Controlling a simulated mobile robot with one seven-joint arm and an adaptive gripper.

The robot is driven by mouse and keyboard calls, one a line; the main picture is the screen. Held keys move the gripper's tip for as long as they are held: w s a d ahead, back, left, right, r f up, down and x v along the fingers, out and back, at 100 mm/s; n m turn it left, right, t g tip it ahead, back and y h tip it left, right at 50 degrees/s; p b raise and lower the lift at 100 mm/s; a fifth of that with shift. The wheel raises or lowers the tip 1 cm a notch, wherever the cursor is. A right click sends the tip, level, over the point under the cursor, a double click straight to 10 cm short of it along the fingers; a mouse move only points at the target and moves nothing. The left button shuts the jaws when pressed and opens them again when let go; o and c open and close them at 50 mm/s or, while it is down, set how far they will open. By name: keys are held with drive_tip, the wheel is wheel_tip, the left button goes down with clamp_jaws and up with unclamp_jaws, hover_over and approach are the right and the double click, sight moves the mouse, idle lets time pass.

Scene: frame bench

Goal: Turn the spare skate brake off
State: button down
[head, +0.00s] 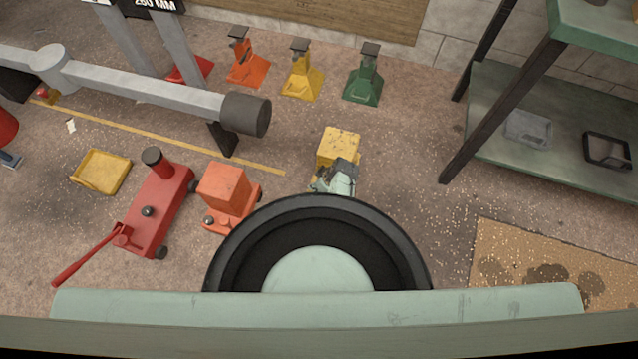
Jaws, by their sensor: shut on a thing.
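A yellow block-like skate (338,145) stands on the floor just beyond my body, in the middle of the head view. My gripper (337,180) is at its near side, pointing down, and is shut on a part of this skate. The gripper hides the near side of the skate, so the brake and its setting cannot be seen. An orange skate (225,190) with small wheels stands to the left, apart from my gripper. No label shows which one is the spare.
A red trolley jack (158,210) and a yellow tray (101,172) lie left. A grey beam (150,90) crosses the upper left. Orange (247,68), yellow (302,80) and green (365,85) stands are at the back. A green shelf (550,120) stands right, near a stained mat (540,265).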

drive_tip(key=shift+m, duration=0.6)
drive_tip(key=c, duration=1.5)
unclamp_jaws()
drive_tip(key=shift+c, duration=0.2)
wheel_tip(320, 180, up, 10)
